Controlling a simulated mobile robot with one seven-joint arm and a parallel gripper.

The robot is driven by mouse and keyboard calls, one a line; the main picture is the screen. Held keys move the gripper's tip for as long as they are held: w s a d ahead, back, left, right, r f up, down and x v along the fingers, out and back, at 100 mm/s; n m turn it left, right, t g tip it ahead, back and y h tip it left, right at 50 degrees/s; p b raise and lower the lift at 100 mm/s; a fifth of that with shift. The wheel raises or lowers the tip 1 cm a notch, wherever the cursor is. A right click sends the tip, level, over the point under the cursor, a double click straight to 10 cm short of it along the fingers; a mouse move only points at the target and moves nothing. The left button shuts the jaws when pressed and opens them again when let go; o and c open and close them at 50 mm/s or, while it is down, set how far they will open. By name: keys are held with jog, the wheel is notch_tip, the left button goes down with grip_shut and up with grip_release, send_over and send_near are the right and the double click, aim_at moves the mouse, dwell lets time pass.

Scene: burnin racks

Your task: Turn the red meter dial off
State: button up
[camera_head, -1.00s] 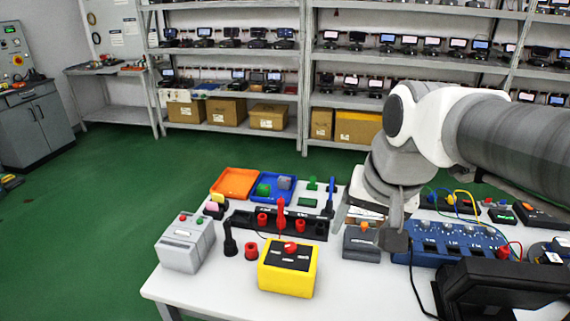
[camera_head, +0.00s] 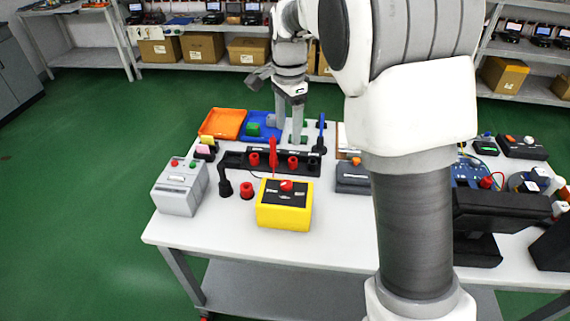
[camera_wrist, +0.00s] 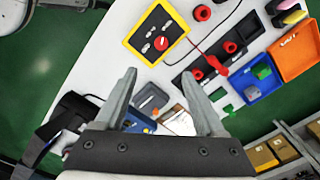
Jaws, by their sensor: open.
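The meter is a yellow box (camera_head: 284,218) with a black panel, standing at the front middle of the table. Its red dial (camera_head: 287,186) sits at the back part of the panel. The meter also shows at the top of the wrist view (camera_wrist: 132,37), with the red dial (camera_wrist: 161,43) near one edge of its panel. My gripper (camera_head: 289,136) is open and empty, above the back of the table, behind the meter and apart from it. In the wrist view its two fingers (camera_wrist: 158,75) are spread, pointing toward the meter side.
A black rack (camera_head: 235,160) with red parts and an upright red probe (camera_head: 273,152) stands behind the meter. A grey box (camera_head: 178,190), a black stand (camera_head: 225,183) and a red ring (camera_head: 247,190) are at its left. Orange (camera_head: 222,124) and blue trays lie behind. A dark grey box (camera_head: 352,178) is right.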

aim_at(286, 183)
jog(key=f, duration=1.8)
jog(key=shift+w+a+b, duration=0.15)
jog(key=shift+w+b, duration=0.05)
jog(key=shift+b, duration=0.15)
jog(key=shift+r, duration=0.1)
grip_shut()
